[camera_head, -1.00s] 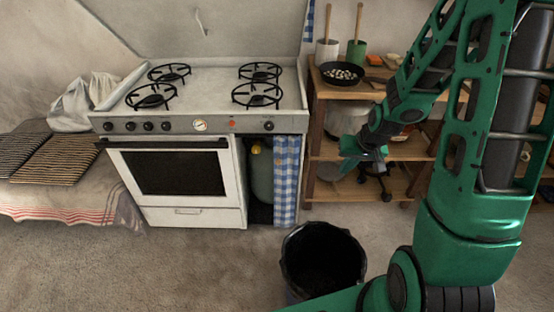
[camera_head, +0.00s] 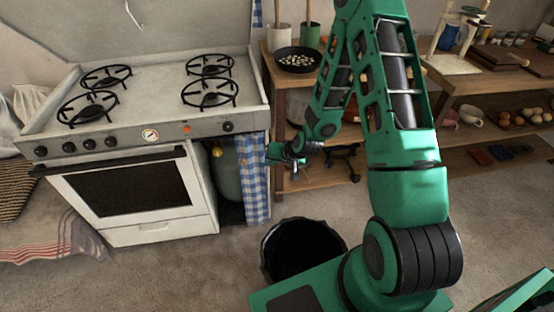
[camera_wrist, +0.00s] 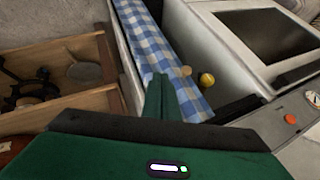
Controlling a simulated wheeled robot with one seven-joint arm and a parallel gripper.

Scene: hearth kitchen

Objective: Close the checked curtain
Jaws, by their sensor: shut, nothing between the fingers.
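The blue-and-white checked curtain (camera_head: 254,180) hangs gathered at the right side of the opening beside the oven. It leaves the left of that opening uncovered, where a grey-green gas cylinder (camera_head: 228,170) with a yellow knob shows. My gripper (camera_head: 270,154) is at the curtain's right edge, in its upper half. In the wrist view, my gripper's shut fingers (camera_wrist: 163,92) overlap the curtain (camera_wrist: 152,42), with nothing seen between them. I cannot tell whether they touch the cloth. The yellow knob (camera_wrist: 207,80) shows beyond the curtain there.
The white stove (camera_head: 150,120) stands left of the opening. A wooden shelf (camera_head: 277,75) with a black pan (camera_head: 298,60) stands close on the right. A black-lined bin (camera_head: 302,250) stands on the floor in front. Floor between stove and bin is clear.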

